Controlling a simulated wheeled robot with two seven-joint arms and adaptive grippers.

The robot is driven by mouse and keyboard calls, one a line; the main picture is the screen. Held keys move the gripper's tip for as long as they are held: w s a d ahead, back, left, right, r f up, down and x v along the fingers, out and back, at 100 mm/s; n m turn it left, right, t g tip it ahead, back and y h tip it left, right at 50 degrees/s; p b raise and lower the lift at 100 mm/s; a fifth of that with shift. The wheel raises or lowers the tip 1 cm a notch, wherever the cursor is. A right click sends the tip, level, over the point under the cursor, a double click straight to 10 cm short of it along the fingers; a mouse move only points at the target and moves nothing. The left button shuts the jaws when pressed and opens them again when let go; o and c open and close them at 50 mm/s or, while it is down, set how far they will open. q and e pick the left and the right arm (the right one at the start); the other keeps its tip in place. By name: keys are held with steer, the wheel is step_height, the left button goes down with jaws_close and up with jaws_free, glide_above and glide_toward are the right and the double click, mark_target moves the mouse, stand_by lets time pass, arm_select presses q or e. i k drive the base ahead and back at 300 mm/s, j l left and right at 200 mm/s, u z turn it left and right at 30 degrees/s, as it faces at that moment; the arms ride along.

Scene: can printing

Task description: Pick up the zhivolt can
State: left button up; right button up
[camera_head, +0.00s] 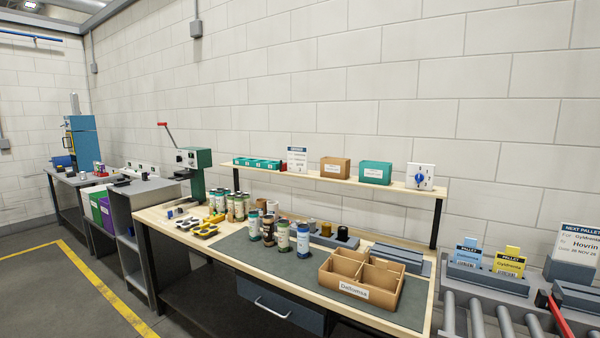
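Several printed cans stand upright on the workbench (225,255). A front group holds a green-and-white can (283,236), a blue-and-white can (303,241), a dark can with a reddish label (268,231) and a teal-topped can (254,225). More cans (229,207) stand in a cluster behind and to the left. The can labels are too small to read, so I cannot tell which one is the zhivolt can. Neither of my grippers is in view.
A divided cardboard box labelled Dellomsa (354,290) sits at the bench's front right. A green press (195,172) stands at the left end. A shelf (330,180) with boxes runs above the back. A roller conveyor (480,318) is at right. The dark mat's front-left is clear.

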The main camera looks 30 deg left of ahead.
mark_target(254, 215)
steer(key=u, duration=1.4)
